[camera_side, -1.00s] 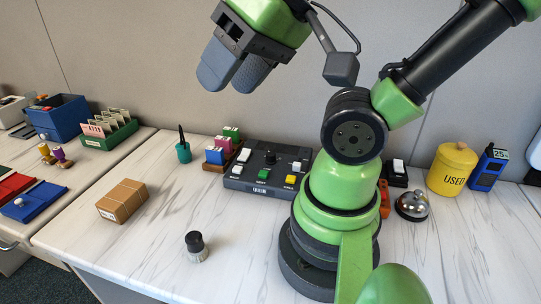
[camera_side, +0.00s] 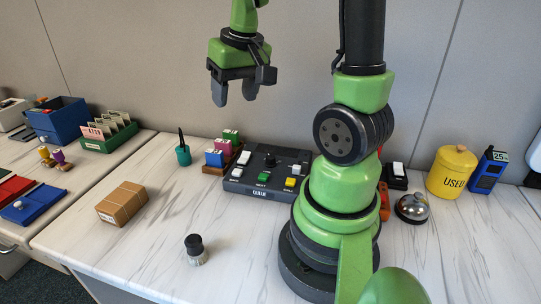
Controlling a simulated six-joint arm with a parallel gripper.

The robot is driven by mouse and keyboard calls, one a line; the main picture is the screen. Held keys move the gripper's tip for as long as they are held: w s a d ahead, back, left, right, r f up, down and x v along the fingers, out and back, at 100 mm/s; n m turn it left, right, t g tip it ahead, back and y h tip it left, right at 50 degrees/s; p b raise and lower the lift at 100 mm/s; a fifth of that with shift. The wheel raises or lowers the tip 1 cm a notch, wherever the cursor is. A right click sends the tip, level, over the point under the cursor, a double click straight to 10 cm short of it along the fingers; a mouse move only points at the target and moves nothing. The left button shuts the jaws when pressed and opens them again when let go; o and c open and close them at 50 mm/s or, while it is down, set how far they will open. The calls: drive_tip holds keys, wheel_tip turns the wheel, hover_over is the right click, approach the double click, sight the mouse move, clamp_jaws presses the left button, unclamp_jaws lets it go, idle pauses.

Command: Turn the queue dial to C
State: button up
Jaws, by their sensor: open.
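The black queue panel (camera_side: 245,189) lies on the marble counter, left of my arm's base. Its dial, a round black knob (camera_side: 270,160), stands near the panel's back middle; the letters around it are too small to read. A green button (camera_side: 264,176), a yellow button (camera_side: 291,183) and white switches sit around the dial. My gripper (camera_side: 234,101) points down, open and empty, in the air above and a little left of the panel. It touches nothing.
A rack of coloured blocks (camera_side: 222,158) stands close to the panel's left side, with a teal pen cup (camera_side: 183,154) beyond. A cardboard box (camera_side: 122,203) and a black-topped stamp (camera_side: 196,249) lie in front. A bell (camera_side: 412,207) and yellow canister (camera_side: 452,172) stand at right.

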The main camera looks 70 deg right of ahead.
sight(270, 156)
drive_tip(key=s+d+f+g, duration=0.1)
drive_tip(key=d+f, duration=0.2)
drive_tip(key=s+d+f+m, duration=0.1)
drive_tip(key=s+d+f, duration=0.1)
drive_tip(key=d+f, duration=0.1)
drive_tip(key=s+d+f+g+y, duration=0.1)
drive_tip(key=d+f, duration=0.2)
drive_tip(key=f, duration=0.1)
drive_tip(key=shift+s+d+m+g, duration=0.15)
drive_tip(key=shift+m+g, duration=0.15)
wheel_tip(270, 156, down, 10)
drive_tip(key=shift+r, duration=0.25)
drive_tip(key=c, duration=0.9)
